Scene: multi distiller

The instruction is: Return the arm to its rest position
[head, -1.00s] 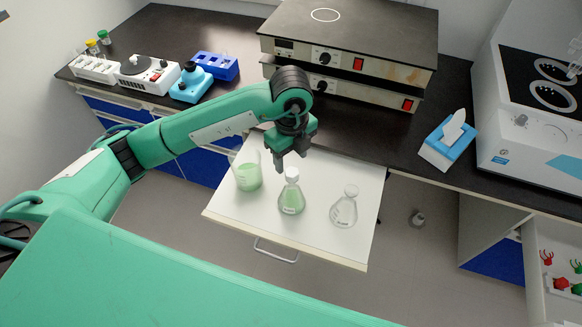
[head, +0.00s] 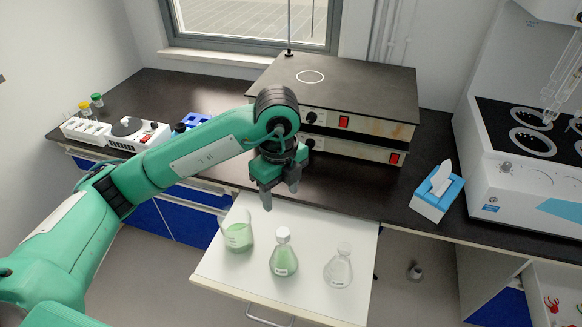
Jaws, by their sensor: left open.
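My left arm reaches in from the left across the picture. Its gripper (head: 281,196) is open and empty, pointing down above the back of the pulled-out white drawer board (head: 335,295). Below and in front of the gripper, a stoppered flask with green liquid (head: 284,258) stands on the board. A beaker with green liquid (head: 238,236) stands to its left and a clear stoppered flask (head: 338,268) to its right. The gripper appears apart from all three. My right gripper is not in view.
Stacked hot plates (head: 352,95) stand on the dark bench behind the arm. A tissue box (head: 437,193) and a white multi-well machine (head: 525,150) are to the right. A small white device (head: 136,134) and a tube rack (head: 85,130) are at the left, partly near my arm.

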